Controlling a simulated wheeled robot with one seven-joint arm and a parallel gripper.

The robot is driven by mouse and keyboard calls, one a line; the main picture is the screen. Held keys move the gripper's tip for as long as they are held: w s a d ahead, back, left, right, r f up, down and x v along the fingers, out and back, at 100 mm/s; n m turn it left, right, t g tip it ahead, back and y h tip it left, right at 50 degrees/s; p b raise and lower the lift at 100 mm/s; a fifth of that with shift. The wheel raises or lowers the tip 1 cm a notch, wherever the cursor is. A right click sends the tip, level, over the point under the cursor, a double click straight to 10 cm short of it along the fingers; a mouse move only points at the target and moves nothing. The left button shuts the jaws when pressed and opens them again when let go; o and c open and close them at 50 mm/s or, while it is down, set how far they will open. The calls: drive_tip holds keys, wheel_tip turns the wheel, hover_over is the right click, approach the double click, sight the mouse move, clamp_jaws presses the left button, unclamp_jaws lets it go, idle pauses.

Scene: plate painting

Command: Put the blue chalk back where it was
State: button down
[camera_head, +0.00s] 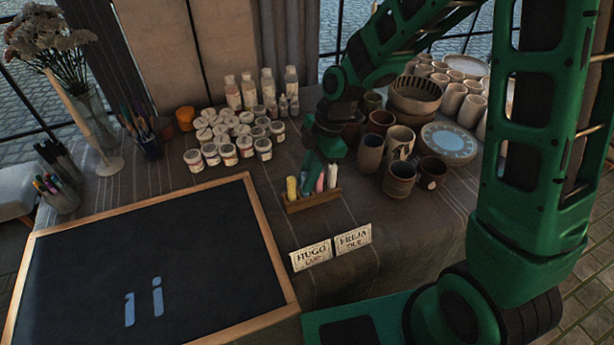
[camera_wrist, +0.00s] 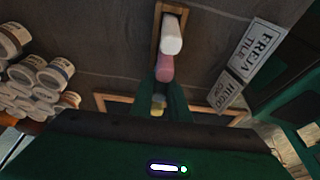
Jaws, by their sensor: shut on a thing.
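A small wooden chalk holder (camera_head: 314,201) stands on the dark tablecloth right of the blackboard. A yellow chalk (camera_head: 292,188) stands at its left end, with a pink chalk (camera_head: 320,183) and a white chalk (camera_head: 332,176) at its right end. My gripper (camera_head: 308,181) points down at the holder, between the yellow and pink chalks. In the wrist view, my gripper (camera_wrist: 160,98) is shut between the pink chalk (camera_wrist: 165,68) and the yellow chalk (camera_wrist: 157,110). The blue chalk in its grip is hidden by the fingers; whether it touches the holder's bottom cannot be told.
The framed blackboard (camera_head: 90,255) with blue marks lies at the left. Two name cards (camera_head: 311,255) stand in front of the holder. Paint jars (camera_head: 229,154) crowd behind left, and cups (camera_head: 399,180) stand to the right, close to my arm.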

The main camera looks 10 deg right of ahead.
drive_tip(key=c, duration=1.7)
unclamp_jaws()
drive_tip(key=shift+f, duration=0.1)
drive_tip(key=v, duration=1.2)
drive_tip(key=s+d+r+m+t+h, duration=0.1)
drive_tip(key=s+d+r+m, duration=0.1)
drive_tip(key=s+d+m, duration=0.45)
drive_tip(key=s+d+r+m+h, duration=0.1)
drive_tip(key=s+d+m, duration=0.2)
drive_tip(key=d+m, duration=0.6)
drive_tip(key=s+d+m, duration=0.3)
drive_tip(key=s, duration=0.1)
drive_tip(key=s+d+m+h, duration=0.1)
drive_tip(key=s+d+m, duration=0.3)
drive_tip(key=s, duration=0.1)
drive_tip(key=s+d+m, duration=0.4)
drive_tip(key=s, duration=0.1)
drive_tip(key=shift+s+f, duration=0.2)
drive_tip(key=shift+s, duration=0.05)
